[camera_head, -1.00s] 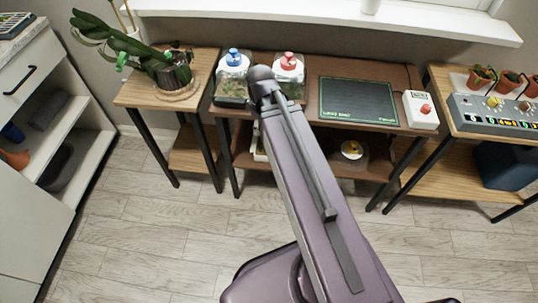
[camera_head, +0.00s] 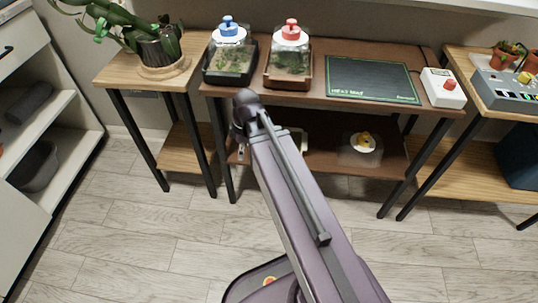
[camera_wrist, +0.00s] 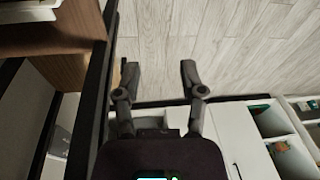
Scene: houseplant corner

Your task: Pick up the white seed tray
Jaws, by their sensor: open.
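A white edge (camera_head: 303,141) shows on the lower shelf of the middle table in the head view, mostly hidden behind my arm. It may be the white seed tray, but I cannot tell. A pale object (camera_wrist: 30,12) at the top left of the wrist view may be the same tray, cut off by the frame. My gripper (camera_wrist: 159,70) is open and empty in the wrist view, its fingers apart over the floor, to the right of a dark table leg. In the head view my arm hides most of the gripper.
The brown middle table holds blue-topped (camera_head: 229,53) and red-topped (camera_head: 288,55) terrariums, a heat mat (camera_head: 372,80) and a white switch box (camera_head: 443,88). Black legs (camera_head: 222,160) flank the shelf; the floor (camera_head: 150,240) in front is clear.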

